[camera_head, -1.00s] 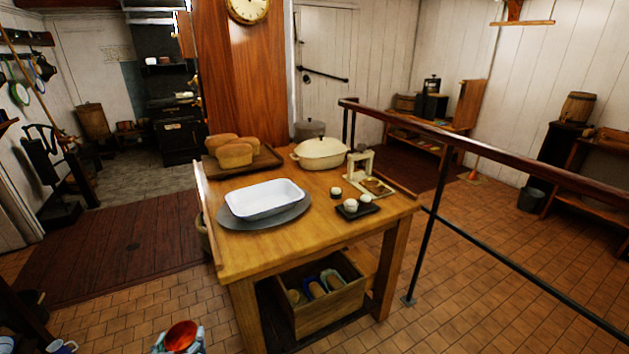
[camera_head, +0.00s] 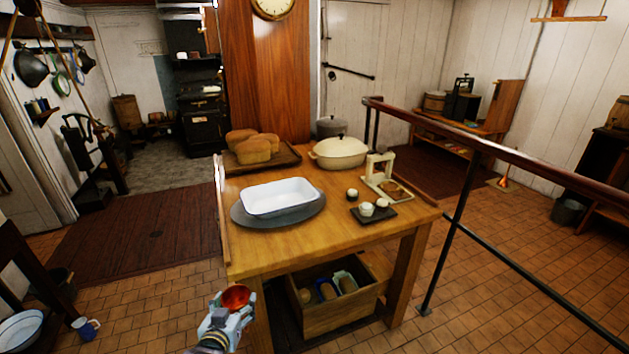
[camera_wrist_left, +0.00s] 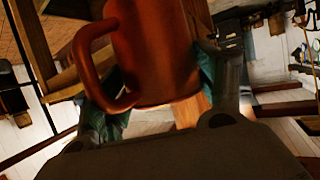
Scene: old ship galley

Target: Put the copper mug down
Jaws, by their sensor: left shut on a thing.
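The copper mug (camera_head: 236,298) is in my left gripper (camera_head: 222,312), low in the head view, in front of the near left leg of the wooden table. In the left wrist view the mug (camera_wrist_left: 155,50) fills the upper middle, its handle to the left. The left gripper's fingers (camera_wrist_left: 158,100) are shut on the mug's two sides. The wooden table (camera_head: 330,218) stands just beyond the gripper, and the mug is apart from its top. My right gripper is not in view.
The table holds a white enamel dish (camera_head: 276,198) on a grey oval tray (camera_head: 243,220), bread loaves (camera_head: 252,150), a cream casserole (camera_head: 340,152) and a small black tray (camera_head: 385,215). The front left corner is bare. A railing (camera_head: 460,205) runs along the right.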

